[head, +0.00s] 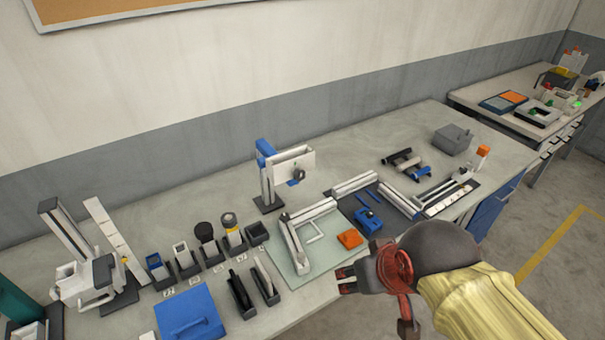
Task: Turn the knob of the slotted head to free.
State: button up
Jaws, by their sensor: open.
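A stand with a blue top (265,150) and a pale upright plate (295,165) is at the back middle of the bench. A small dark knob (299,175) sits on the plate's front. I cannot tell from this view which fixture is the slotted head or how its knob is set; the slot is too small to make out. Another pale fixture (84,284) with a dark block and a small orange part stands at the far left. My gripper (375,305) is open and empty over the bench's front edge, to the right of and nearer than the stand, touching nothing I can see.
A pale green mat (302,258) with a white angled frame and an orange block (349,239) lies before the stand. A blue tool (369,219) lies right of it. Several small holders and a blue box (190,316) fill the left. A grey box (452,139) stands at right.

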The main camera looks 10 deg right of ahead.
jog(key=g+p, duration=0.1)
jog(key=p, duration=0.1)
jog(key=m+t+y+p, duration=0.4)
jog(key=m+p, duration=0.7)
jog(key=m, duration=2.2)
send_near(301, 176)
jog(key=w, duration=0.1)
jog(key=b+x, duration=0.1)
jog(key=x, duration=0.7)
jog(key=shift+s+f+b, duration=0.2)
jog(key=shift+f+b, duration=0.1)
jog(key=shift+b, duration=0.05)
jog(key=shift+c, duration=0.3)
jog(key=c, duration=1.1)
